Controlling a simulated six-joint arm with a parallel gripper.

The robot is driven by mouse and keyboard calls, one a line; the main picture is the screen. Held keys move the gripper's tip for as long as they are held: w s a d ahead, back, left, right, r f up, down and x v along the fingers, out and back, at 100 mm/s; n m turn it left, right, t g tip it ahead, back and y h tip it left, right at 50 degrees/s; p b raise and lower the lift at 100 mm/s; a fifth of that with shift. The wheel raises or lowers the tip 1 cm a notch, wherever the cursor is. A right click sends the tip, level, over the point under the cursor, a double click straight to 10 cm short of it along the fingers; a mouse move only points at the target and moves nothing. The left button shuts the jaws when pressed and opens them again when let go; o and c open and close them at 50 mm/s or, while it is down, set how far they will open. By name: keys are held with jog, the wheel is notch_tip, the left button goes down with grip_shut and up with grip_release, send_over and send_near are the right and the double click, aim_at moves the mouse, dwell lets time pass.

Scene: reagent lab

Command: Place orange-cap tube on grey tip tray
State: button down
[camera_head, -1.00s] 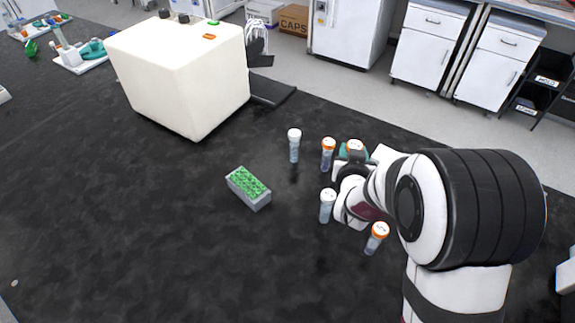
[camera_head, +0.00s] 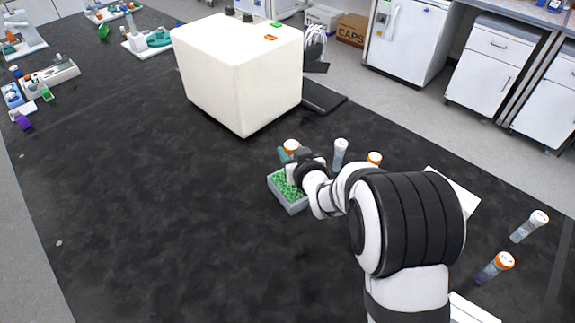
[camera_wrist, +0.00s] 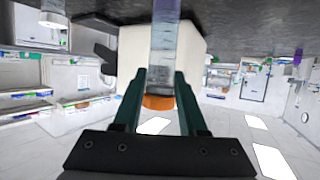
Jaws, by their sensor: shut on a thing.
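My gripper (camera_wrist: 160,97) is shut on an orange-cap tube (camera_wrist: 159,102), with one dark green finger on each side of the cap. The clear tube body (camera_wrist: 164,45) runs up out of the wrist picture. In the head view the held tube's orange cap (camera_head: 291,146) shows at my gripper (camera_head: 289,158), at the far edge of the grey tip tray (camera_head: 291,209). The tray has green tips on top, and my arm covers its right part. The tube's lower end is hidden, so I cannot tell whether it touches the tray.
A white-cap tube (camera_head: 340,153) and another orange-cap tube (camera_head: 375,158) stand right of my gripper. A white-cap tube (camera_head: 530,226) and an orange-cap tube (camera_head: 495,267) stand far right. A large cream box (camera_head: 240,82) stands behind. The bench left of the tray is clear.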

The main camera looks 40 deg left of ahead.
jog(key=f, duration=0.2)
jog(key=a+f, duration=0.1)
jog(key=f, duration=0.1)
jog(key=shift+s+f, duration=0.15)
jog(key=shift+f, duration=0.2)
jog(key=shift+c, duration=2.3)
grip_release()
jog(key=shift+f, duration=0.15)
